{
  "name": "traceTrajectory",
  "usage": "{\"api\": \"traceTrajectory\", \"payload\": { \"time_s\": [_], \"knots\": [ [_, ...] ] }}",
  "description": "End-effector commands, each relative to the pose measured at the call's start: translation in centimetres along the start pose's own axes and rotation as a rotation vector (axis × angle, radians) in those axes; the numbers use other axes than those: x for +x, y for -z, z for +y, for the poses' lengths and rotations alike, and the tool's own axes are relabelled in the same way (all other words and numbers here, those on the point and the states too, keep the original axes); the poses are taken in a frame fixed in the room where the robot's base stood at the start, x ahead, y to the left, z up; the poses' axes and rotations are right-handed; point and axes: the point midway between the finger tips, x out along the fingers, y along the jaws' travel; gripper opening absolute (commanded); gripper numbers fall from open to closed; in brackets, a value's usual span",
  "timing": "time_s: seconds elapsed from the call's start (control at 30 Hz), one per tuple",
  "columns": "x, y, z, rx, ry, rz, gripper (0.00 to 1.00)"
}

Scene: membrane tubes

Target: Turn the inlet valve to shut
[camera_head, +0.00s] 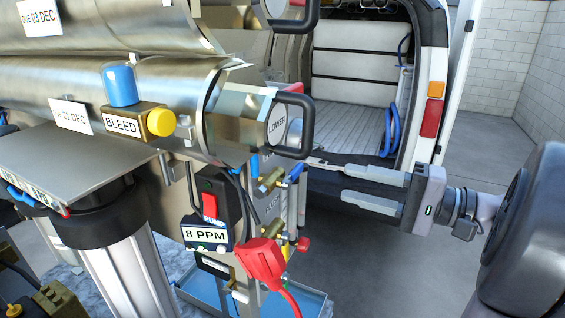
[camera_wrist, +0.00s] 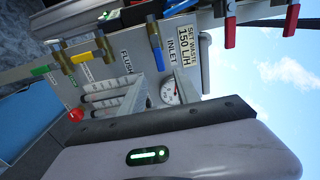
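The inlet valve (camera_wrist: 154,42) is a brass valve with a blue lever, beside the word INLET in the wrist view.
A yellow-lever valve (camera_wrist: 103,46) and a green-marked valve (camera_wrist: 41,70) sit left of the inlet valve. A pressure gauge (camera_wrist: 169,91) and a red knob (camera_wrist: 76,115) are near my fingers. Open van floor lies behind.

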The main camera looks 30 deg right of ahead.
Motion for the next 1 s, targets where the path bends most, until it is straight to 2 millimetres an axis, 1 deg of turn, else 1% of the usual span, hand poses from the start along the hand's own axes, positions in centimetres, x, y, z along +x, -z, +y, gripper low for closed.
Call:
{"api": "traceTrajectory", "payload": {
  "time_s": [0.03,0.2,0.3,0.4,0.57,0.8,0.83,0.87,0.9,0.97,1.0],
  "knots": [
    [1.6,-0.2,-0.3,0.000,0.000,-0.007,0.38],
    [6.7,-0.2,-0.2,0.003,-0.001,-0.007,0.38],
    [8.9,-0.2,-0.2,0.002,-0.003,-0.006,0.38],
    [10.5,-0.1,-0.1,0.002,-0.003,-0.005,0.38],
    [11.7,-0.1,0.0,0.003,-0.002,-0.003,0.38],
    [11.8,-0.1,0.0,0.002,-0.003,-0.002,0.38],
    [11.8,-0.1,0.0,0.002,-0.003,-0.002,0.36],
    [11.8,-0.1,0.0,0.002,-0.003,-0.002,0.30],
    [11.8,-0.1,0.0,0.002,-0.003,-0.002,0.22],
    [11.8,-0.1,0.0,0.002,-0.003,-0.002,0.11],
    [11.8,-0.1,0.0,0.002,-0.003,-0.002,0.03]
  ]
}}
